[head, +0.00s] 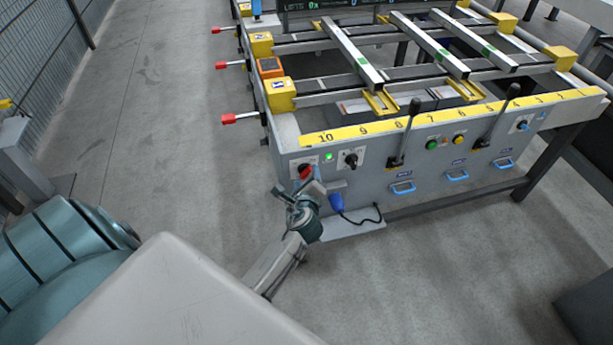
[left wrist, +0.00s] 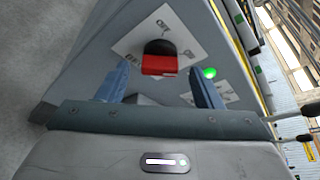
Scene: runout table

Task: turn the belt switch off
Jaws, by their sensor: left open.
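A red and black switch handle (head: 305,172) sits on a white label plate at the left end of the table's front panel. In the left wrist view the red handle (left wrist: 159,65) lies between my two fingertips, with a lit green lamp (left wrist: 209,73) beside it. The lamp also shows in the head view (head: 328,156). My left gripper (head: 311,186) is open in front of the panel, its blue-grey fingers (left wrist: 159,76) on either side of the handle. I cannot tell whether they touch it. My right gripper is not in view.
A black rotary knob (head: 351,159) is right of the lamp. Black levers (head: 405,132), green and yellow buttons (head: 432,144) and blue handles (head: 403,188) line the panel. A blue plug (head: 336,202) with a cable is below. The floor at left (head: 150,150) is clear.

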